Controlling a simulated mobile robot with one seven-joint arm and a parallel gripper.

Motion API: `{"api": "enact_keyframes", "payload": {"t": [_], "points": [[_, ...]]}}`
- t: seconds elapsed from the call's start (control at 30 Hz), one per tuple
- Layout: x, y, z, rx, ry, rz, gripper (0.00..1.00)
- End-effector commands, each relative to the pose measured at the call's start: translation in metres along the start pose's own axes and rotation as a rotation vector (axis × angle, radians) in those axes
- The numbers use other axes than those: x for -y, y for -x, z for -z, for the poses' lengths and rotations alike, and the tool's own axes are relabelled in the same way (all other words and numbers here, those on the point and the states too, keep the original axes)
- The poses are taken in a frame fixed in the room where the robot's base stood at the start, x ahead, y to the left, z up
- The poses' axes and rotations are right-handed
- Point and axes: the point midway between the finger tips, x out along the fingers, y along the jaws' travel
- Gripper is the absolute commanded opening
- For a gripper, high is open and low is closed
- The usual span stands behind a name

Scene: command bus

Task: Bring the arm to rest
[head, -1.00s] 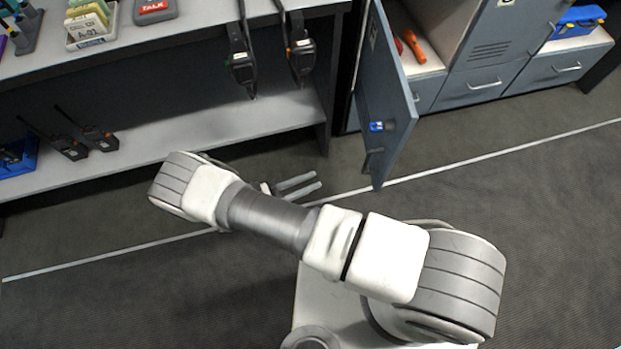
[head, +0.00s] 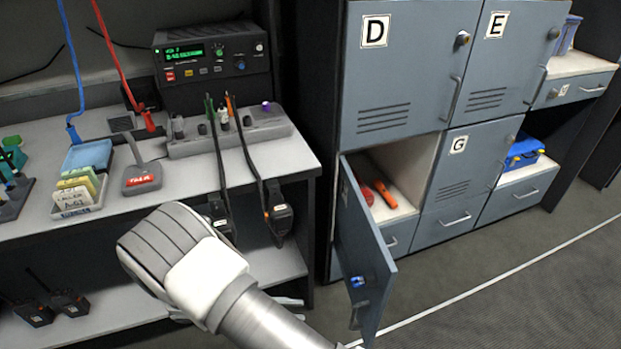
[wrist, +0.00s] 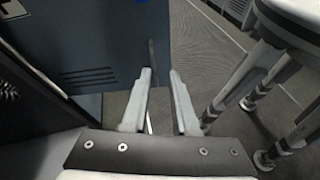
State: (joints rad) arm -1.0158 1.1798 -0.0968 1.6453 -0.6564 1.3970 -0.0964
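My gripper (wrist: 161,74) shows in the wrist view with its two pale fingers apart and nothing between them. It points toward the grey floor beside a blue-grey locker panel with vent slots (wrist: 88,79). In the head view my bent arm rises at the bottom, in front of the desk's lower shelf. It hides most of my gripper there.
An open locker door (head: 362,262) stands out near my arm's right side, with an orange flashlight (head: 384,193) in its compartment. The desk (head: 205,178) holds a radio (head: 212,58) and chargers, with two handsets hanging at its front edge. Floor at the right is clear.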

Motion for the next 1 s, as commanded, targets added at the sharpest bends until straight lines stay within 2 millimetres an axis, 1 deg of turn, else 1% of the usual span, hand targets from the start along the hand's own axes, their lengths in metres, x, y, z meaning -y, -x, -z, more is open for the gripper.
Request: {"api": "enact_keyframes", "payload": {"t": [0.03,0.2,0.5,0.73,1.0], "points": [[-0.006,0.002,-0.013,-0.031,-0.031,0.037,0.27],[-0.021,0.005,-0.049,-0.130,-0.125,0.147,0.27],[-0.038,0.004,-0.116,-0.302,-0.305,0.326,0.27],[-0.044,-0.001,-0.168,-0.428,-0.457,0.446,0.27],[-0.041,-0.009,-0.226,-0.572,-0.648,0.568,0.27]]}}
